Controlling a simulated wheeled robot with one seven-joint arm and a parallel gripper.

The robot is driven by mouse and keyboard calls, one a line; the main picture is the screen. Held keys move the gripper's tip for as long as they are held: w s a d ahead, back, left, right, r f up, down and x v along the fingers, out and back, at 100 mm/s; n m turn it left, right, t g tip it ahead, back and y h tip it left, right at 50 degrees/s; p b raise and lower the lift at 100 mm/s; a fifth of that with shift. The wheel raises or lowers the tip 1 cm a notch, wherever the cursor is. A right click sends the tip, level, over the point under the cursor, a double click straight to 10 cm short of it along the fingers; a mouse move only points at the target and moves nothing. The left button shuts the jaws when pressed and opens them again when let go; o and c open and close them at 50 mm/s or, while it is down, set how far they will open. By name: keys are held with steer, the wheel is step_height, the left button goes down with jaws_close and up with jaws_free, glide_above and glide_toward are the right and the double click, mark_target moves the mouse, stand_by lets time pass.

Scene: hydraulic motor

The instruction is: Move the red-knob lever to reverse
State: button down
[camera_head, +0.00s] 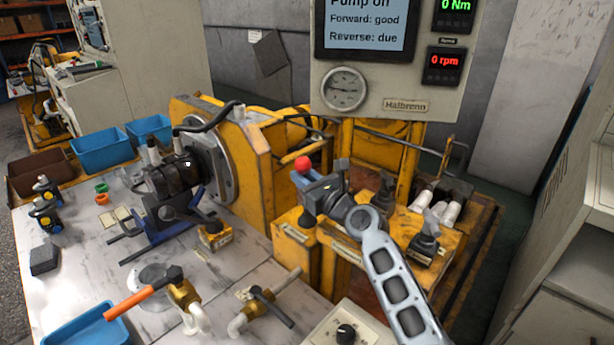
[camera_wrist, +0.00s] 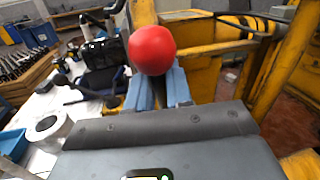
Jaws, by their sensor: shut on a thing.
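The red-knob lever (camera_head: 303,164) stands on the yellow valve block (camera_head: 313,250) in the middle of the head view. In the wrist view its round red knob (camera_wrist: 152,50) sits just above and between my two blue fingers. My gripper (camera_head: 308,182) is shut on the lever just below the knob; it also shows in the wrist view (camera_wrist: 158,88). The lever's shaft and base are mostly hidden behind my gripper. A screen (camera_head: 366,25) above reads "Pump off", "Forward: good" and "Reverse: due".
The motor (camera_head: 172,180) sits on the bench at left. Readouts show 0 Nm and 0 rpm.

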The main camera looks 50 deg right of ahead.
steer(key=a+n, duration=0.1)
steer(key=a+f+n+b, duration=0.1)
steer(key=a, duration=0.1)
steer(key=a+n+b, duration=0.1)
steer(key=a+n, duration=0.1)
steer(key=shift+s+f+t, duration=0.1)
steer(key=shift+f+t, duration=0.15)
steer(key=shift+t, duration=0.15)
steer(key=c, duration=1.2)
jaws_free()
steer(key=s+a+b, duration=0.1)
steer(key=s, duration=0.6)
steer(key=shift+s+f+b, duration=0.3)
steer(key=shift+s, duration=0.05)
